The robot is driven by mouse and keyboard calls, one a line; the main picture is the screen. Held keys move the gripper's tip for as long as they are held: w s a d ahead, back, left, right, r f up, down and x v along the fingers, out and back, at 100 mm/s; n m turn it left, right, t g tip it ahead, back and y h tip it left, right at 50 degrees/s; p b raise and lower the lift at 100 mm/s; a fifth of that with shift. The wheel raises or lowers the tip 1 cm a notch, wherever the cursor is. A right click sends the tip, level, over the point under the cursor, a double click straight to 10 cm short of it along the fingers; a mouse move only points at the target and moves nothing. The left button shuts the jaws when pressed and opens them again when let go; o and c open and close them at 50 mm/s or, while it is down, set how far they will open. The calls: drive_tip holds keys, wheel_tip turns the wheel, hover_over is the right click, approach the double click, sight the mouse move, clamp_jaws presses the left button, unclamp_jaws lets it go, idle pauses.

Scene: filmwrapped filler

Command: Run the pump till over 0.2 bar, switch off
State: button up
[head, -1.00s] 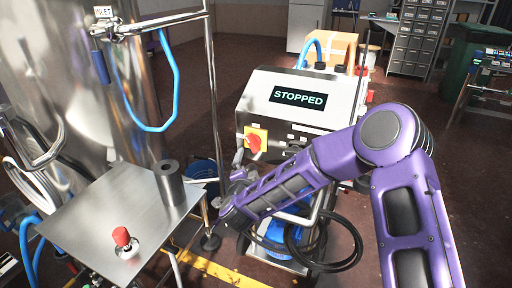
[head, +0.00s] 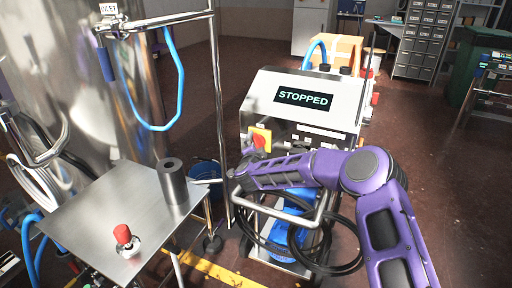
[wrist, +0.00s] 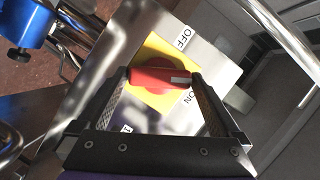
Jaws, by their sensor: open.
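The pump cabinet (head: 300,90) has a dark display (head: 303,98) reading STOPPED. On its front is a red rotary switch (head: 259,143) on a yellow plate (head: 264,132). In the wrist view the red switch (wrist: 158,78) lies crosswise, its white mark at the right end. The OFF label (wrist: 183,38) is above right of that end and the ON label (wrist: 187,96) below right. My gripper (wrist: 160,74) is open, with one finger near each end of the switch; contact cannot be told. In the head view its fingers are hard to make out.
A steel table (head: 110,205) at left holds a grey cylinder (head: 172,181) and a red-capped item (head: 124,239). A steel tank with an INLET label (head: 108,8) stands behind. Black hose (head: 340,262) loops below the cabinet. Open floor lies to the right.

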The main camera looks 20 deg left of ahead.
drive_tip(key=shift+w, duration=0.1)
drive_tip(key=shift+c, duration=0.3)
drive_tip(key=c, duration=0.9)
drive_tip(key=shift+c, duration=0.2)
drive_tip(key=shift+a, duration=0.1)
drive_tip(key=shift+a+r+n+g+h+p, duration=0.15)
drive_tip(key=shift+n+g+h+p, duration=0.25)
drive_tip(key=shift+n+h+p, duration=1.3)
drive_tip(key=shift+a+n+g+h+p, duration=0.1)
drive_tip(key=shift+n+g+h+p, duration=0.5)
drive_tip(key=shift+n+p, duration=2)
drive_tip(key=shift+h, duration=0.3)
